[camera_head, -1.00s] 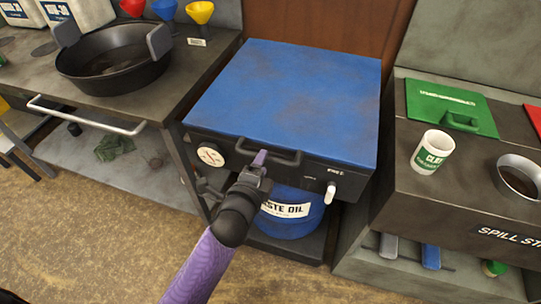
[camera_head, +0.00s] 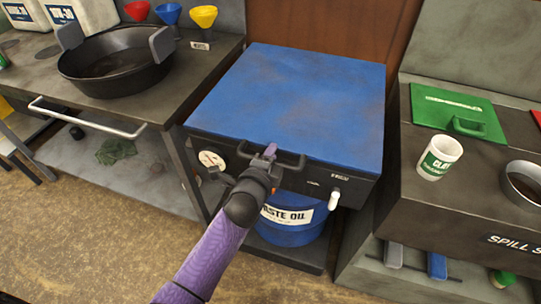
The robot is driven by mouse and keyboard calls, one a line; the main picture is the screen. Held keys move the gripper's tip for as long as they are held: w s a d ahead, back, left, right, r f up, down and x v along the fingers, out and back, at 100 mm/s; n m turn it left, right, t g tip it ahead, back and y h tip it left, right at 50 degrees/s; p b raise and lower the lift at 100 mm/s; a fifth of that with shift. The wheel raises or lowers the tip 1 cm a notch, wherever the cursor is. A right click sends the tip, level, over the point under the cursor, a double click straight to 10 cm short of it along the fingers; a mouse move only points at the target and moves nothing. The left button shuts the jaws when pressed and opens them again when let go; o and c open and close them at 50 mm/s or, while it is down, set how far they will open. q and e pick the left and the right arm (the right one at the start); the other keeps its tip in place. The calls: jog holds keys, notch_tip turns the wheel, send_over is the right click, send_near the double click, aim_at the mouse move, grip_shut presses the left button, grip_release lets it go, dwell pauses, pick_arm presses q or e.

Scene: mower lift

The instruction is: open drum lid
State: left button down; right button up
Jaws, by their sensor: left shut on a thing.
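The blue lid (camera_head: 295,105) lies flat and closed on top of a dark cabinet in the middle of the view. A dark bar handle (camera_head: 289,164) runs along the front edge of the lid. My left gripper (camera_head: 268,155) is at the left part of this handle, shut on it. A blue waste oil drum (camera_head: 290,218) with a white label stands on the shelf below, partly hidden by my left arm and the cabinet front. My right gripper is not in view.
A round white gauge (camera_head: 211,160) and a white lever (camera_head: 334,198) are on the cabinet front. A bench with a black drain pan (camera_head: 115,65) and a rail handle (camera_head: 85,117) stands left. A spill station with a green lid (camera_head: 459,110) and white canister (camera_head: 439,157) stands right.

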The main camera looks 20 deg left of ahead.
pick_arm(q)
jog(key=shift+s+f, duration=0.15)
jog(key=shift+f, duration=0.25)
